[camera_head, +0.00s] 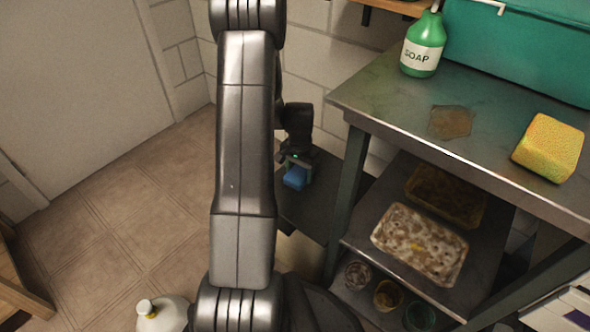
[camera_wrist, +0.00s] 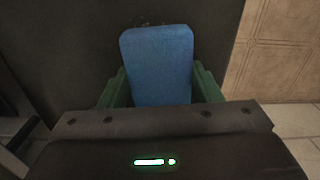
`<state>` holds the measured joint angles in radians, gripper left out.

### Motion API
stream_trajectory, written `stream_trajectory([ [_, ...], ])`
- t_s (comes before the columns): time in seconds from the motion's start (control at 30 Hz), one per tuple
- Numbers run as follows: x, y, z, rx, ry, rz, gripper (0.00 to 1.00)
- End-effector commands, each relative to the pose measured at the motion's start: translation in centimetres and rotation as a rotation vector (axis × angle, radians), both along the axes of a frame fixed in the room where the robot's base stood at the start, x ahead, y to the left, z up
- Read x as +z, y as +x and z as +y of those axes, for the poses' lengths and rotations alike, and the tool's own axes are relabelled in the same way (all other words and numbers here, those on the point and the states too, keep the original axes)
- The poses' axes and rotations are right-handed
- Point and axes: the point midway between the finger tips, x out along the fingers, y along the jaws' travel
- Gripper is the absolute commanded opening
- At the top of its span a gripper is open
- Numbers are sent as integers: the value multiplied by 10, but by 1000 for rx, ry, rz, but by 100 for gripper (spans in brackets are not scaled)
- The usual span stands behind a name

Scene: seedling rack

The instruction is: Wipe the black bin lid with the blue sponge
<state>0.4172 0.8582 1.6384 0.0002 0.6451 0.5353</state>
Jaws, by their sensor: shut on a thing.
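The blue sponge (camera_head: 295,177) is held in my gripper (camera_head: 296,166), low beside the left leg of the metal rack. In the wrist view the sponge (camera_wrist: 158,62) stands between the two green fingers of my gripper (camera_wrist: 160,88), which are shut on it. The black bin lid (camera_head: 308,210) lies under and around the sponge in the head view. It also shows as a dark surface in the wrist view (camera_wrist: 75,50), with small light specks just past the sponge's far edge. Whether the sponge touches the lid I cannot tell. My arm hides part of the lid's left side.
The metal rack (camera_head: 385,118) stands right of the lid, its leg close by. On top are a green soap bottle (camera_head: 423,48), a yellow sponge (camera_head: 548,147) and a brown stain (camera_head: 451,121). Trays and jars fill its lower shelves. Tiled floor (camera_head: 110,230) is open on the left.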

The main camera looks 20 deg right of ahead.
Motion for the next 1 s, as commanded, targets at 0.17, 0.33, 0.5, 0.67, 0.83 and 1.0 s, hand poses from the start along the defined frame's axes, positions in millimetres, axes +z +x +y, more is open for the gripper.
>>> stream_trajectory([
  [0.17, -2, -15, -8, -2, 0, 1, 40],
  [0.33, -2, -21, -11, 1, 0, 1, 40],
  [0.5, -2, -28, -16, -1, 1, 3, 40],
  [0.67, -1, -41, -22, -2, 2, 4, 40],
  [0.83, -1, -52, -29, -1, 1, 3, 40],
  [1.0, 0, -56, -32, -1, 1, 2, 40],
])
